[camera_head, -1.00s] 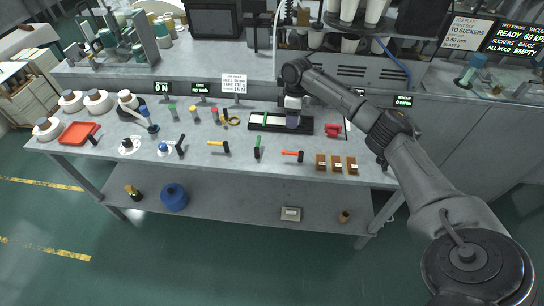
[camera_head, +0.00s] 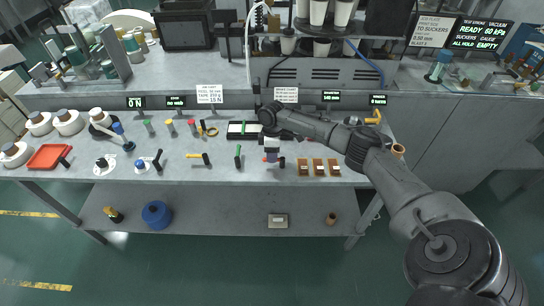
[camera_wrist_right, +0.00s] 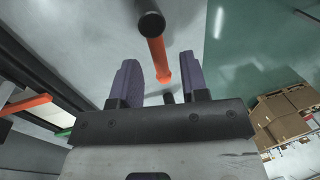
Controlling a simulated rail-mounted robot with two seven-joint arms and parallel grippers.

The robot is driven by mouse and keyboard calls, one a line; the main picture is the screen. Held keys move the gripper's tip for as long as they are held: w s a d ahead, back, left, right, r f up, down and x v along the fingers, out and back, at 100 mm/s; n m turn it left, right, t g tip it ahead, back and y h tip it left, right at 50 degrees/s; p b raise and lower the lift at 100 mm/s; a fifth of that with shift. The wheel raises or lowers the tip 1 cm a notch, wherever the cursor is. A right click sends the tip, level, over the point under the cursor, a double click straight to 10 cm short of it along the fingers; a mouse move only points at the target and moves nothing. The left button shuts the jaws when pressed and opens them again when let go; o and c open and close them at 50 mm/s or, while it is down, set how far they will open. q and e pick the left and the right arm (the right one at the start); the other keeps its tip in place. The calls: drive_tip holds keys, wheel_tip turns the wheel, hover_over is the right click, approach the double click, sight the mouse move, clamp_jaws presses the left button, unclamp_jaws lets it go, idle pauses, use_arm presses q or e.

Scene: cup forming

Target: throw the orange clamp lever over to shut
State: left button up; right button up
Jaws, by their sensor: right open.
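The orange bar with a black cylindrical end (camera_wrist_right: 158,58), which looks like the clamp lever, runs up from between my right fingertips in the right wrist view. In the head view its black end (camera_head: 282,162) shows just right of my right gripper (camera_head: 271,156), which hides most of it. In the right wrist view the purple fingers of that gripper (camera_wrist_right: 160,76) are apart, one on each side of the orange bar's line. I cannot tell whether they touch it. The clamp's base is hidden. My left gripper is not in view.
A green lever (camera_head: 238,157) and a yellow lever (camera_head: 198,155) stand to the left. Several brown blocks (camera_head: 318,167) stand close on the right. A black-framed rack (camera_head: 235,131) lies behind. An orange tray (camera_head: 49,156) is far left.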

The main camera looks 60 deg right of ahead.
drive_tip(key=shift+a+f, duration=0.1)
drive_tip(key=shift+f, duration=0.45)
clamp_jaws()
